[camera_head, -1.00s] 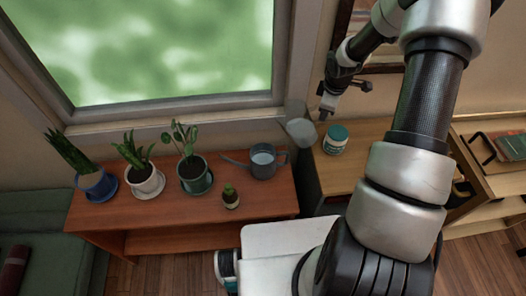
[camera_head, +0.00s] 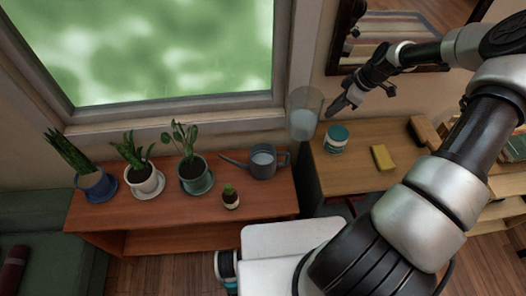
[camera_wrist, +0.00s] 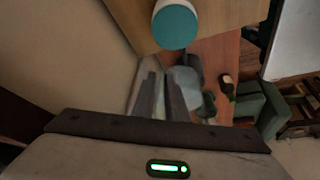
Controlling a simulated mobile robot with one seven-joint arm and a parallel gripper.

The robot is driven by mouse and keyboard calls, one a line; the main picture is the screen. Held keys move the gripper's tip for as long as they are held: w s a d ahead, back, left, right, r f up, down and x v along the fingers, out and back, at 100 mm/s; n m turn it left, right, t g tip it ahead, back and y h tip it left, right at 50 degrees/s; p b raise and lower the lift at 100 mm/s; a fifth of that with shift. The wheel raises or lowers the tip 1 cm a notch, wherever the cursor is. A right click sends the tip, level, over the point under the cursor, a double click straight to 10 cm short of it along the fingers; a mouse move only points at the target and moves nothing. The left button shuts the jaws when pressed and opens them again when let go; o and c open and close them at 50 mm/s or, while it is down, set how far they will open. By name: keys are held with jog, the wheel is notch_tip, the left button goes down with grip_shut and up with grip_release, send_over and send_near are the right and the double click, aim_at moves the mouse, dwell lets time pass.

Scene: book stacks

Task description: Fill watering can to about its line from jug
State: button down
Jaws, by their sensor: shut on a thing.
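The clear jug (camera_head: 304,103) is in the air over the gap between the red-brown bench and the wooden desk. It looks near upright, with pale water in its lower part. My gripper (camera_head: 334,108) is shut on the jug from its right side. In the wrist view the fingers (camera_wrist: 160,98) reach to the see-through jug, whose outline is hard to make out. The grey watering can (camera_head: 264,170) stands on the bench, left of and below the jug, with its spout to the left. Pale water shows in its opening; its line cannot be made out.
Three potted plants and a small cactus (camera_head: 230,196) stand on the bench (camera_head: 150,216). A teal-lidded jar (camera_head: 336,134) stands on the desk just below my gripper, with a yellow sponge (camera_head: 382,157) to its right. The window (camera_head: 150,50) is behind the bench.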

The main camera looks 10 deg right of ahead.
aim_at(334, 99)
jog(key=shift+r, duration=2.35)
jog(key=shift+a+r, duration=0.25)
jog(key=shift+r, duration=0.05)
jog(key=s+a+r+m+t+h, duration=0.1)
jog(key=s+a+r+m+h, duration=0.1)
jog(key=s+a+r+m, duration=0.2)
jog(key=s+a+r+m+t+h, duration=0.1)
jog(key=s+a+r+m+h, duration=0.1)
jog(key=s+a+r+m, duration=0.3)
jog(key=a+r+m, duration=0.3)
jog(key=a+r, duration=0.2)
jog(key=a, duration=0.1)
jog(key=shift+a+r+t, duration=0.2)
jog(key=shift+a+t, duration=0.1)
jog(key=shift+a, duration=0.05)
